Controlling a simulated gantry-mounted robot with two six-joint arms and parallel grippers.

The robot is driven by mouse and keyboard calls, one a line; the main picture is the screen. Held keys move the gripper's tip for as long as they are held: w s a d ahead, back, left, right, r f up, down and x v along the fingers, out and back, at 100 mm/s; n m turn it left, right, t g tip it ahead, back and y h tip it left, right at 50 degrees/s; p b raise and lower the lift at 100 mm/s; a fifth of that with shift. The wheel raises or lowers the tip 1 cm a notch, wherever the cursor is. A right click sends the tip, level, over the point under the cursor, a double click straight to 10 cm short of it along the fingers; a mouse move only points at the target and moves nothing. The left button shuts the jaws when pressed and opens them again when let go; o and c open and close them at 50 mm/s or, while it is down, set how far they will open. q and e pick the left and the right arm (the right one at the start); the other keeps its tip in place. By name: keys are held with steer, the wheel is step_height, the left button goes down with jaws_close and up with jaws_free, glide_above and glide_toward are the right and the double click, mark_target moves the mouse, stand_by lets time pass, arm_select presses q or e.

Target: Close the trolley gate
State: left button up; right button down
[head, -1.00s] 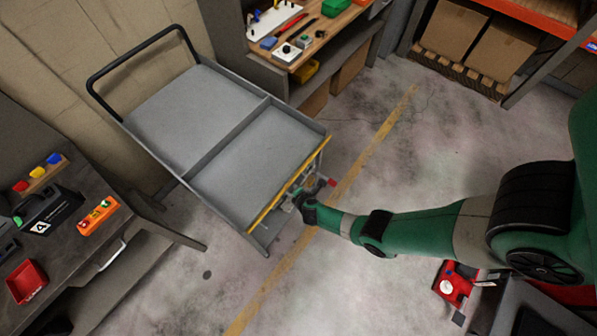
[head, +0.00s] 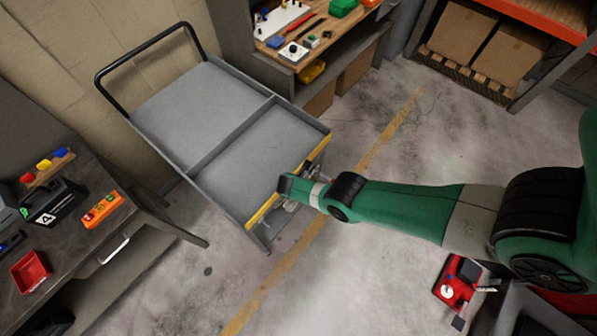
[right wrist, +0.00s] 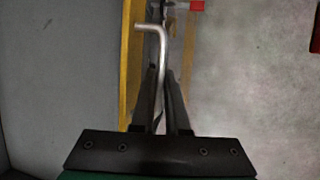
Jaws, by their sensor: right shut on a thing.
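The grey trolley (head: 197,118) stands in the middle left of the head view. Its gate, with a yellow top edge (head: 262,211), lies along the trolley's near right end. In the right wrist view the yellow edge (right wrist: 133,45) runs beside a bent silver rod (right wrist: 161,45). My right gripper (right wrist: 162,85) is shut on the rod, at the outer side of the gate. In the head view my right gripper (head: 291,205) is mostly hidden by its own wrist, which also covers part of the gate. A red piece (right wrist: 196,5) shows near the top of the right wrist view. My left gripper is not in view.
A dark workbench (head: 85,225) with an orange tool and red bin stands at the left. A wooden-topped bench (head: 290,55) stands behind the trolley. Shelving with boxes (head: 510,55) is at the upper right. Floor right of the trolley is open, with a yellow line.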

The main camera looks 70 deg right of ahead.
steer(key=shift+w, duration=0.15)
stand_by(0.3)
steer(key=c, duration=1.2)
jaws_free()
steer(key=shift+w+d, duration=0.1)
steer(key=p+v, duration=1.1)
steer(key=shift+r+p, duration=0.35)
steer(key=shift+p, duration=0.05)
